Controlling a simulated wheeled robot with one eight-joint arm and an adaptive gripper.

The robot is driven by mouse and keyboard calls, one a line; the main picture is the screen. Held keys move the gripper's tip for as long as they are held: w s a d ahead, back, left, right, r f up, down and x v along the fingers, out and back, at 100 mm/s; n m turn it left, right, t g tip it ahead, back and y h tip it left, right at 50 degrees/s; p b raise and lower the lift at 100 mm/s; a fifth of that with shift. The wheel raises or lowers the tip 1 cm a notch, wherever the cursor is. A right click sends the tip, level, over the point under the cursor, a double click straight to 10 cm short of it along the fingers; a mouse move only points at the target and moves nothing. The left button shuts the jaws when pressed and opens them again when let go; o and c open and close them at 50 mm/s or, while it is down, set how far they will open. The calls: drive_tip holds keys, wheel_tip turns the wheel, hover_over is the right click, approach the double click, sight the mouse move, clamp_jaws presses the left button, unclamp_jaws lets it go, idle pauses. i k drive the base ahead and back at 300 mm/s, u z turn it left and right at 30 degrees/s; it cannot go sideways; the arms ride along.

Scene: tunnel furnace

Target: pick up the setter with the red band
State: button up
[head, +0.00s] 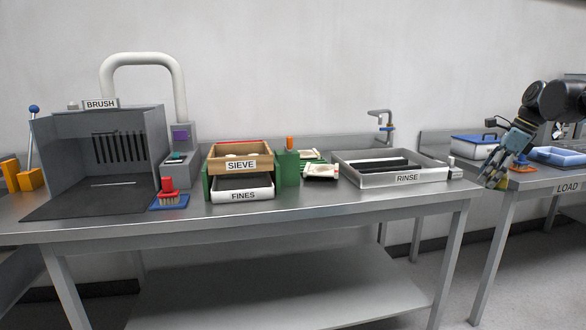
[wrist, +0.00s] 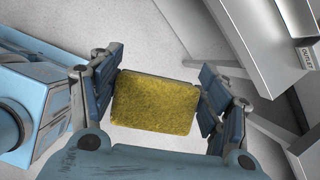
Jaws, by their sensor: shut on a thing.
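My gripper (wrist: 158,92) is shut on a yellow, rough-surfaced slab (wrist: 153,103) in the wrist view, with a finger on each side of it. No red band shows on the face of the slab that I see. In the head view my gripper (head: 497,180) is at the right, in front of the gap between the two tables, and the slab cannot be made out there. A small whitish tray-like piece (head: 321,171) with a dark edge lies right of the sieve in the head view. I cannot tell whether it is a setter or has a red band.
The long steel table holds the brush booth (head: 100,150), the wooden sieve box (head: 239,158) above the white fines drawer (head: 243,189), and the rinse tray (head: 407,179). The load table (head: 555,180) stands at the right. The long table's front strip is mostly clear.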

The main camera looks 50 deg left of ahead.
sight(310, 168)
drive_tip(key=z, duration=0.05)
drive_tip(key=k, duration=1.9)
drive_tip(key=u, duration=1.45)
drive_tip(key=i, duration=1.4)
drive_tip(key=z, duration=0.05)
